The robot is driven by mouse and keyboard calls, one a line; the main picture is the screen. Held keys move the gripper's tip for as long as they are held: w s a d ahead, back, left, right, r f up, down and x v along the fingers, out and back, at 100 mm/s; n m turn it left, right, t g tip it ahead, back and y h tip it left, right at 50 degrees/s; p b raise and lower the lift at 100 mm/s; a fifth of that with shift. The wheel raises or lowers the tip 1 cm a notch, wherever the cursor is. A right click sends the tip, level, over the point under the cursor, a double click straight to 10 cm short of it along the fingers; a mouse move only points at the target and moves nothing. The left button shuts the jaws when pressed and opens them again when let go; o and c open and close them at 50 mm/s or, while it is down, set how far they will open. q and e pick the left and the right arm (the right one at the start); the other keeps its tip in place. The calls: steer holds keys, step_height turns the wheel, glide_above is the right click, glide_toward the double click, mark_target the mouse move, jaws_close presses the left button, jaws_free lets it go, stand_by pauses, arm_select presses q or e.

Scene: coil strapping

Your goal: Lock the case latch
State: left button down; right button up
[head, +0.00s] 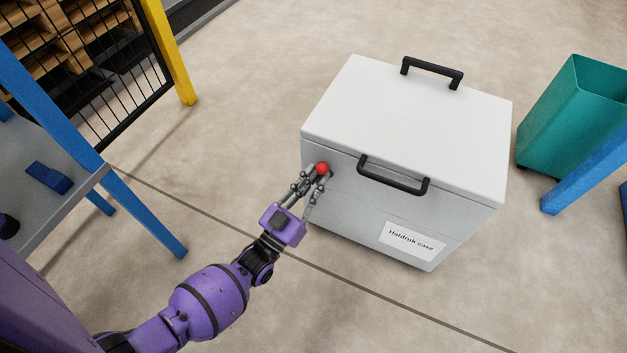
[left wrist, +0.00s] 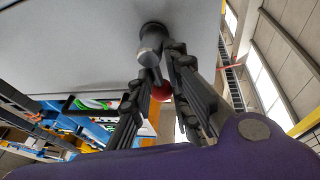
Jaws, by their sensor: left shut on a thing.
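The case (head: 410,120) is a white box with a closed lid, standing on the floor. Its front carries a black handle (head: 393,183) and a label reading "Haldruk case". The latch shows as a red knob (head: 322,168) at the upper left of the front face. My left gripper (head: 318,176) is at that knob, shut on the latch, with its fingers on either side. In the left wrist view, a grey cylindrical pivot (left wrist: 152,38) sits on the case face (left wrist: 80,45), and the red knob (left wrist: 161,91) is between the fingers, partly hidden. My right gripper is not in view.
A teal bin (head: 572,115) stands right of the case, near a blue post (head: 590,170). A grey table with blue legs (head: 150,215) is at the left. A yellow post (head: 168,50) and black mesh fence stand behind. The floor around the case front is clear.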

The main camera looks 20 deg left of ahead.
arm_select(q)
steer(key=shift+d+r, duration=0.2)
steer(key=shift+d, duration=0.45)
steer(key=c, duration=1.6)
jaws_free()
steer(key=shift+w+d, duration=0.1)
steer(key=shift+a+f, duration=0.15)
steer(key=shift+a, duration=0.15)
steer(key=v, duration=1.2)
